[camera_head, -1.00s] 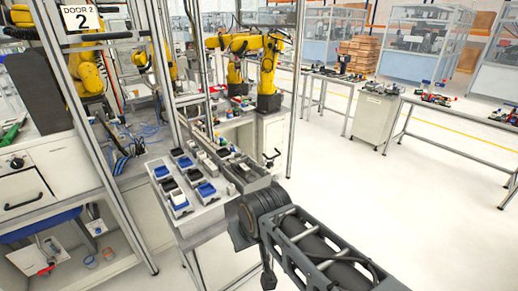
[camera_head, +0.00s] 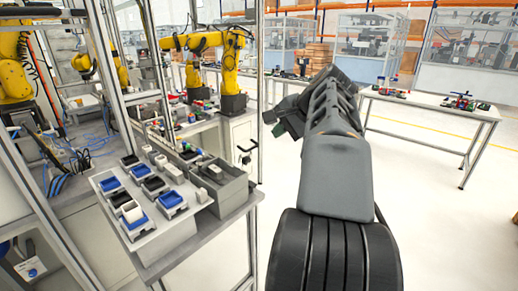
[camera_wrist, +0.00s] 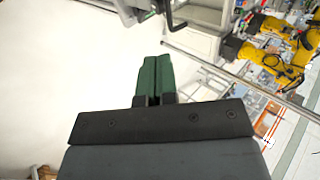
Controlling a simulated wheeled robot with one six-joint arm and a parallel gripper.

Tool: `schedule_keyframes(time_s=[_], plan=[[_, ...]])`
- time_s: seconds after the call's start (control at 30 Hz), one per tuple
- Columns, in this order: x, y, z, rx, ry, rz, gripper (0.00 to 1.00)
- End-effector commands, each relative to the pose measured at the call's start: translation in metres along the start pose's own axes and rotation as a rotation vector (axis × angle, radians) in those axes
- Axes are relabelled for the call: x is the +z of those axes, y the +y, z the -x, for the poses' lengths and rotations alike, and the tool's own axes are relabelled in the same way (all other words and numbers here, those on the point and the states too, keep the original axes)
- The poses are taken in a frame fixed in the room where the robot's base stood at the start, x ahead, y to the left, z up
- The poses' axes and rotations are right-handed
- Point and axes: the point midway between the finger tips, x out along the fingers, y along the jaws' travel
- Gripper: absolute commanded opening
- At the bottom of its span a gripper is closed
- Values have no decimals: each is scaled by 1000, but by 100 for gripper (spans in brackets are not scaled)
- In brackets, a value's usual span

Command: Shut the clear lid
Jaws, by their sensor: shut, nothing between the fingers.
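I cannot pick out the clear lid with certainty in either view. My gripper (camera_wrist: 158,62) shows in the wrist view as two green fingers pressed together, shut with nothing between them. It points toward the top of that picture, over pale floor, apart from anything. A dark, blurred handle-like part (camera_wrist: 150,12) shows at the top edge beyond the fingers.
A bench (camera_head: 158,245) with blue, black and white small trays (camera_head: 170,200) stands left of my arm. A grey box-like fixture (camera_head: 215,180) sits at its right end. Yellow arms (camera_head: 229,60) stand behind. A table (camera_head: 435,107) is at the right; open floor (camera_head: 440,230) lies before it.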

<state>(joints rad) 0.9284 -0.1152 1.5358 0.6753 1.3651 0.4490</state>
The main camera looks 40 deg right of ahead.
Motion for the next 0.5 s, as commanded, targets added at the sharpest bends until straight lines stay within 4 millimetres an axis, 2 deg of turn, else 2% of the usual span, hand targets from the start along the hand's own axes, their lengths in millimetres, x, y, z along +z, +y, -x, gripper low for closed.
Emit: schedule_keyframes(time_s=[0.17, 0.5], plan=[[-5, 1, -19, -8, 1, -17, 0], [-5, 0, -83, -7, 1, -15, 0]])
